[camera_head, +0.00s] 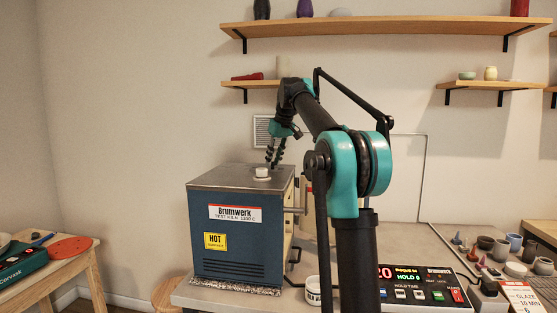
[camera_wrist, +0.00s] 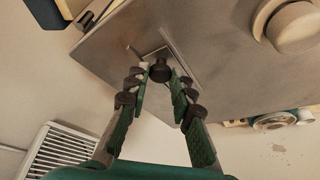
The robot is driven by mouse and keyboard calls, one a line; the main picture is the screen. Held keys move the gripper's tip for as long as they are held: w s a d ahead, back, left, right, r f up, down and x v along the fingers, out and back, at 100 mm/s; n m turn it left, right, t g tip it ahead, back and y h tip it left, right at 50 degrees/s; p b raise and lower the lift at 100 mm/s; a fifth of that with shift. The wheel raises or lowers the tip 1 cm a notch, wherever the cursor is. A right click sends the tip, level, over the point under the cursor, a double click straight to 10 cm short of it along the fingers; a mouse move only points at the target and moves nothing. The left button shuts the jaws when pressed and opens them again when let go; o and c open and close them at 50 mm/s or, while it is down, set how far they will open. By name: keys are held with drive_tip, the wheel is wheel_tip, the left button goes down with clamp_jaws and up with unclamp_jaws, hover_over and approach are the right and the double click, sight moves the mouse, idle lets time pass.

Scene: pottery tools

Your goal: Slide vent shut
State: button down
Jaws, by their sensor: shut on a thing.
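The blue kiln (camera_head: 235,235) stands on the table with a flat grey metal top (camera_head: 225,178). In the wrist view, a small dark knob (camera_wrist: 160,71) sits on the vent, a small metal frame or slide (camera_wrist: 152,54) near the edge of the kiln top. My gripper (camera_head: 272,160) reaches down over the back of the top. In the wrist view, my gripper's fingertips (camera_wrist: 161,84) are on either side of the knob, shut on it. How far the vent opening is covered cannot be told; the knob and fingers hide part of it.
A cream plug (camera_wrist: 291,27) stands on the kiln top, also seen in the head view (camera_head: 262,173). A wall grille (camera_head: 264,131) is behind the kiln. A control box (camera_head: 420,287) and several cups (camera_head: 487,243) are to the right. A side table (camera_head: 60,262) stands at left.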

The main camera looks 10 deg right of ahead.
drive_tip(key=shift+w+a, duration=0.25)
drive_tip(key=shift+a, duration=0.4)
drive_tip(key=shift+w+a, duration=0.2)
drive_tip(key=shift+a, duration=0.4)
drive_tip(key=c, duration=1.3)
unclamp_jaws()
drive_tip(key=shift+a, duration=0.1)
drive_tip(key=v, duration=1.2)
